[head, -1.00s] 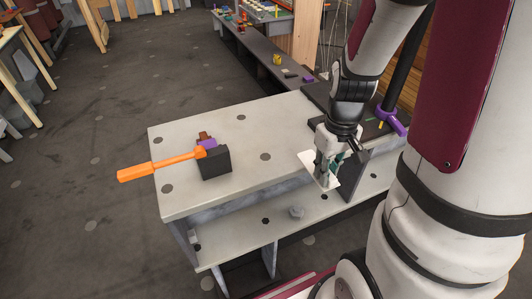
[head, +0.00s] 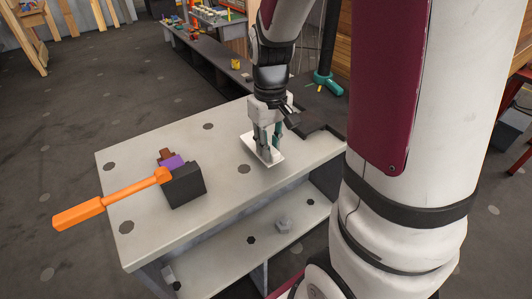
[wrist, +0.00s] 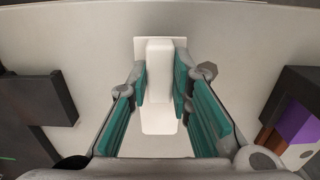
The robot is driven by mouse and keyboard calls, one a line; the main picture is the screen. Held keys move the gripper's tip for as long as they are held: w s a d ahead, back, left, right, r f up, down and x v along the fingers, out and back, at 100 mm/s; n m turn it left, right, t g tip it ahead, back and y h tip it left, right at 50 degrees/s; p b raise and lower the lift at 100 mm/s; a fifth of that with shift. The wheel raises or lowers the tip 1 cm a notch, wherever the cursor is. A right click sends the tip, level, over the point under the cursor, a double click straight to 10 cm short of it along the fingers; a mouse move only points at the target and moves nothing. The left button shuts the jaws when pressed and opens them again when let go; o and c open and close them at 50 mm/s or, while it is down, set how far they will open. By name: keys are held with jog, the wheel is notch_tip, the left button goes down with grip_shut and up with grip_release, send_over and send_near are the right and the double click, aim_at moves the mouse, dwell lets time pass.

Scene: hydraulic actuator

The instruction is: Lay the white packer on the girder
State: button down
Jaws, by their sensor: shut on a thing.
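The white packer (head: 249,147) is a thin pale plate with a raised block on top, which shows in the wrist view (wrist: 159,70). My gripper (head: 267,154) is shut on that raised block with its teal fingers, one on each side. The packer is over the right part of the grey girder's top (head: 215,150), near its middle across the width. It looks roughly flat, slightly turned. I cannot tell whether its underside touches the girder or hangs just above it.
A black block (head: 185,185) with a purple part and an orange handle (head: 105,203) sits on the girder's left part. A dark block (head: 312,124) is at its right end.

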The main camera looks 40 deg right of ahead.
notch_tip(320, 180, down, 2)
jog(key=shift+w+f+b, duration=0.15)
jog(key=shift+f+b, duration=0.1)
jog(key=shift+b, duration=0.4)
jog(key=shift+f, duration=0.1)
jog(key=shift+f, duration=0.1)
jog(key=c, duration=1.4)
grip_release()
jog(key=shift+c, duration=0.2)
